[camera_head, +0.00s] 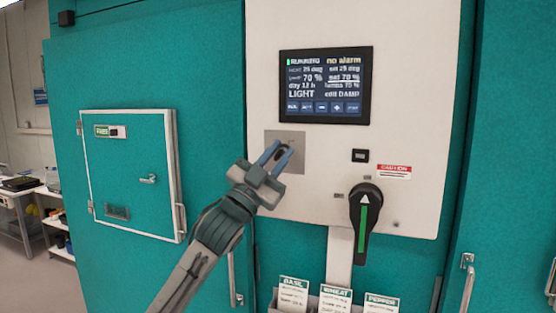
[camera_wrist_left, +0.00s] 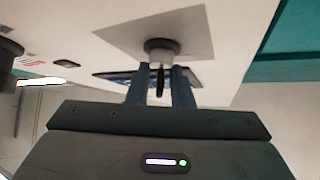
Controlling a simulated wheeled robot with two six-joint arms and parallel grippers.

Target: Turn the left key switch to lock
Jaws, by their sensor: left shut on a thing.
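The left key switch (camera_wrist_left: 162,47) shows in the left wrist view as a round grey collar on a square grey plate. In the head view this plate (camera_head: 297,139) sits on the white control panel, below the display. A thin dark key (camera_wrist_left: 160,79) sticks out from the collar. My left gripper (camera_head: 277,152) is in front of the plate. Its two blue-grey fingers (camera_wrist_left: 159,82) lie on either side of the key and are shut on it. In the head view the fingers mostly hide the switch, and lock markings cannot be read. My right gripper is not in view.
The lit display (camera_head: 325,85) is above the plate. To the right are a small black switch (camera_head: 360,155), a caution label (camera_head: 394,171) and a large black handle (camera_head: 365,215) with a green stripe. Labelled packets (camera_head: 336,300) stand below. A closed teal hatch (camera_head: 130,175) is at left.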

